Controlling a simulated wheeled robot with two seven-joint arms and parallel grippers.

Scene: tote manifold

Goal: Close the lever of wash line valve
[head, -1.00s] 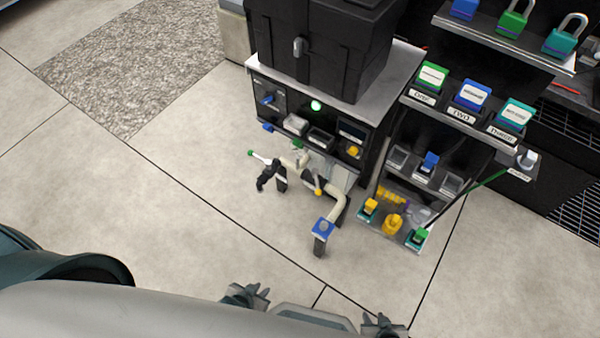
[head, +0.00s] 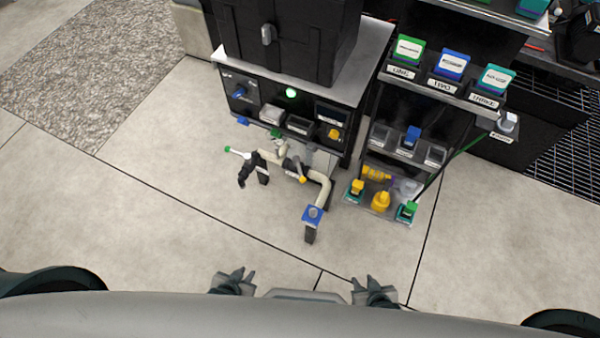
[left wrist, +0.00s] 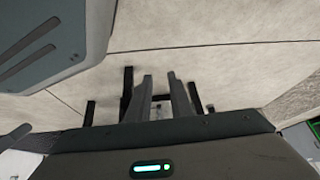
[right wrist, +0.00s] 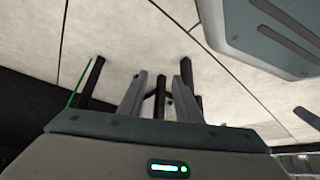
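A cream pipe manifold (head: 323,190) stands low in front of the black cabinet in the head view. A white lever with a green tip (head: 237,152) sticks out at its left end. A grey lever with a yellow tip (head: 299,172) sits at its middle, and a blue square cap (head: 312,215) tops a post at its right. I see no readable label showing which is the wash line valve. My left gripper (head: 235,279) and right gripper (head: 374,285) are near the bottom, well short of the manifold. Both show a gap between their fingers and are empty.
The cabinet carries a black tote (head: 285,45) and a control panel with a lit green lamp (head: 291,93). A rack (head: 440,90) with labelled padlocks stands to its right. A low tray holds yellow and green items (head: 381,201). Bare floor lies between me and the manifold.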

